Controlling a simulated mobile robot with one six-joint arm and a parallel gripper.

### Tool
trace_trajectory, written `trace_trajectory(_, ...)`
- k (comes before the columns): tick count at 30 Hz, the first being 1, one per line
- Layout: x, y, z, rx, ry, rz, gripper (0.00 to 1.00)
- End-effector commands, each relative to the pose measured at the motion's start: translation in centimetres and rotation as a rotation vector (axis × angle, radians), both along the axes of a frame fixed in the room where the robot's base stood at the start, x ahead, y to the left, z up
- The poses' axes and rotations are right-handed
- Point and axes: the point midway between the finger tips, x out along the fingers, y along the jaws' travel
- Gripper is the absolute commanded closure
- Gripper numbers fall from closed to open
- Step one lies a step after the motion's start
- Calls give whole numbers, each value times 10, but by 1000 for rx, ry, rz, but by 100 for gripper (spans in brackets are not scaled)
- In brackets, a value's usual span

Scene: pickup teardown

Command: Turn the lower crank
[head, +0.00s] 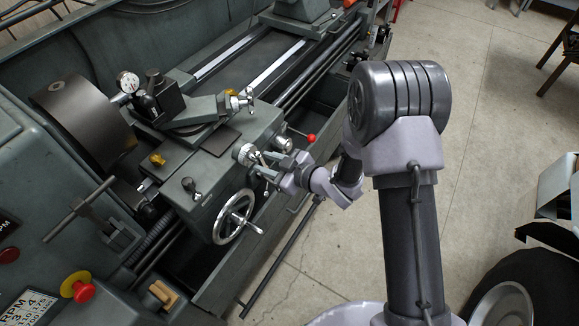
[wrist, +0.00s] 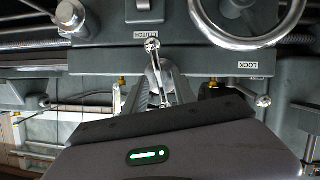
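The lower crank (head: 246,154) is a silver crank on the front of the lathe carriage, below the upper crank (head: 243,98) with its silver arms. My gripper (head: 263,172) reaches in from the right and is close against the lower crank's front. In the wrist view, my gripper (wrist: 162,80) has its two fingers apart. A silver lever with a ball end (wrist: 152,46) lies between them. I cannot tell whether either finger touches it. Part of the lower crank is hidden behind the fingers in the head view.
A large handwheel (head: 232,216) is below and left of my gripper; its rim shows in the wrist view (wrist: 262,40). A red-knobbed lever (head: 310,138) and a silver knob (head: 281,143) are nearby. A long rod (head: 285,252) runs low along the front. The floor (head: 335,240) is open.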

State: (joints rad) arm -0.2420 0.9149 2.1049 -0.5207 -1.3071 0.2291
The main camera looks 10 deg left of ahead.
Motion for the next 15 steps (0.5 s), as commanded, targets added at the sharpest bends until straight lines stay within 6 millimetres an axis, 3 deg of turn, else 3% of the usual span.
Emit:
trace_trajectory(9, -39, -78, 39, 1, 1, -6, 67)
trace_trajectory(15, -58, -113, 53, 0, -1, -2, 67)
